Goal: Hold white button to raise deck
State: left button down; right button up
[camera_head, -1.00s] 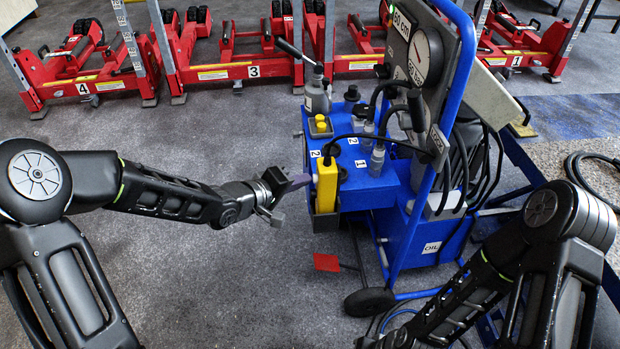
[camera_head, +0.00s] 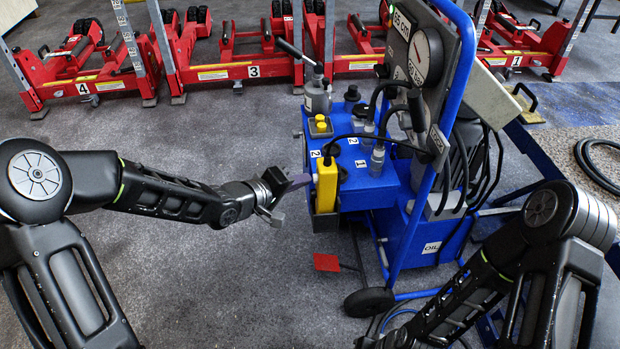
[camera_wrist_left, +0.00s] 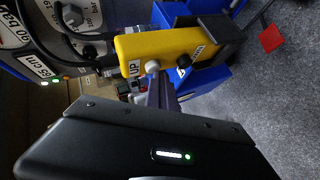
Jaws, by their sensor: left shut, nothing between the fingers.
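The yellow pendant (camera_head: 327,184) hangs on the front of the blue cart. In the left wrist view the pendant (camera_wrist_left: 165,47) has a round white button (camera_wrist_left: 152,66) beside the label UP and a dark button further along. My left gripper (camera_head: 300,181) is shut and empty, its fingertips at the pendant's left side. In the wrist view the tips (camera_wrist_left: 157,85) are at the white button and appear to touch it. The blue deck (camera_head: 546,162) shows partly behind the cart at the right. My right gripper is out of the picture.
The blue cart (camera_head: 372,188) carries a gauge (camera_head: 424,55), a cm display (camera_head: 401,24), bottles and cables. Red numbered jacks (camera_head: 250,70) line the back. A red pedal (camera_head: 327,262) is low by the cart. Grey floor is open in front.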

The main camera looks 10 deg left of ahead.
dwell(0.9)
pick_arm(q)
jog(key=shift+s+a+p, duration=0.25)
jog(key=shift+a+p, duration=0.7)
jog(key=shift+p, duration=0.15)
jog(key=a+p, duration=0.2)
jog(key=s+a+p, duration=0.1)
jog(key=a+p, duration=0.1)
jog(key=a, duration=0.1)
jog(key=shift+s+p, duration=0.1)
jog(key=shift+p, duration=0.2)
